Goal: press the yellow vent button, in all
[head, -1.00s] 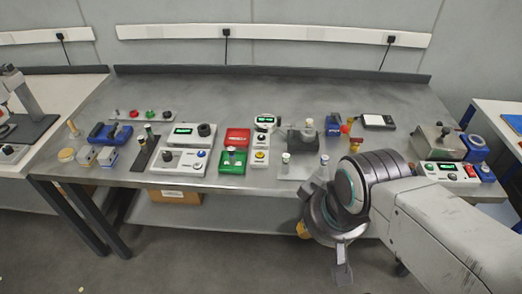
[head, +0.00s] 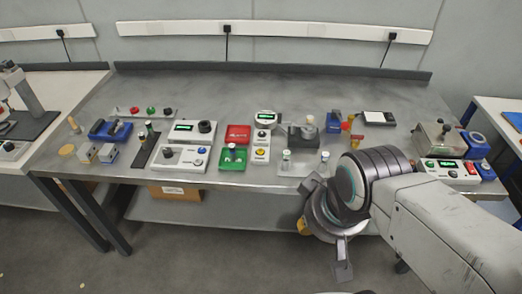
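The yellow button (head: 261,153) is on the lower part of a narrow white panel (head: 260,161) near the middle of the bench. It looks uncovered. Its label is too small to read. My gripper (head: 327,228) is in front of the bench, to the right of the button and lower in the picture. Its two fingers look spread apart, one up by the bench edge and one hanging down, with nothing seen between them. It is well apart from the button.
A green tray (head: 233,164) with a vial and a red box (head: 238,133) stand left of the panel. A grey plate (head: 293,170) with capped vials lies to its right. White control boxes (head: 180,164) are further left. The rear of the bench is clear.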

